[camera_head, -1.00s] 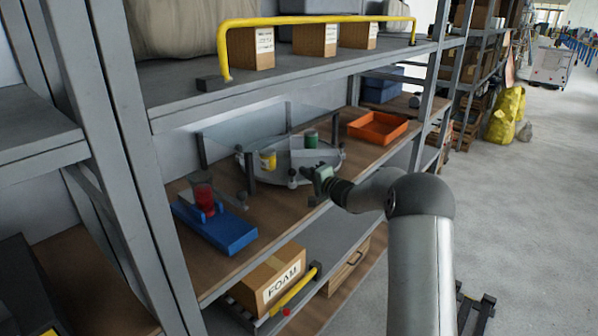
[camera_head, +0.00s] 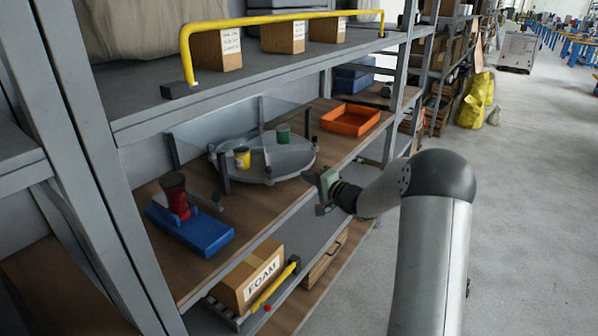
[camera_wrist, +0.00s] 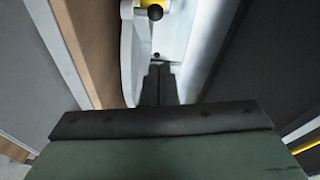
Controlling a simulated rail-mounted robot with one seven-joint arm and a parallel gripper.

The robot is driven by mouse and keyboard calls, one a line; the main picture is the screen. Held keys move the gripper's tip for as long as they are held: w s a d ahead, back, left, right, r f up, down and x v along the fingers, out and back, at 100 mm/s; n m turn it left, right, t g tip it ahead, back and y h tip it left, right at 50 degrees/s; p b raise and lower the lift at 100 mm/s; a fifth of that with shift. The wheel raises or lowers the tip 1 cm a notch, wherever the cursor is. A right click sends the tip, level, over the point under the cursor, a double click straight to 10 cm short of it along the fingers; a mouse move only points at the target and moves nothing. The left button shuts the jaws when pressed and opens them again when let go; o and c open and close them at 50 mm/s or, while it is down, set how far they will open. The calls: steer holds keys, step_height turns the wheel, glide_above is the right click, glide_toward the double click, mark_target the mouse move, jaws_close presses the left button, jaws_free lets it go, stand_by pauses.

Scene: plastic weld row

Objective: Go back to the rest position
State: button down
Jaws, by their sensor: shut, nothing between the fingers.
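My gripper (camera_head: 318,190) is at the end of my arm, in front of the middle shelf's edge, to the right of and below the round grey turntable (camera_head: 292,158). In the wrist view its two dark fingers (camera_wrist: 158,85) are together with nothing between them. The turntable carries a yellow can (camera_head: 242,158) and a green can (camera_head: 283,134). Part of the turntable's pale rim (camera_wrist: 133,55) shows in the wrist view, with a bit of yellow at the top.
A blue stand (camera_head: 190,232) with a red item is on the shelf's near left. An orange tray (camera_head: 350,120) lies farther right. A FOAM box (camera_head: 248,280) sits below. A yellow rail (camera_head: 285,18) edges the upper shelf. Open grey floor (camera_head: 530,200) lies right.

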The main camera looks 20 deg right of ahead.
steer(key=s+a+n+g+h+p, duration=0.1)
steer(key=s+g, duration=0.4)
steer(key=s, duration=1)
steer(key=s+a+r+n+g+h+p, duration=0.1)
steer(key=s+a+n+g+h, duration=0.3)
steer(key=s, duration=1.1)
steer(key=s+a+n+g+h+p, duration=0.1)
steer(key=s+a+n+g+h, duration=0.2)
steer(key=s, duration=1.3)
steer(key=a+n+g, duration=0.2)
steer(key=g, duration=0.1)
steer(key=shift+a+r+n+p, duration=0.2)
steer(key=shift+a+n+p, duration=0.2)
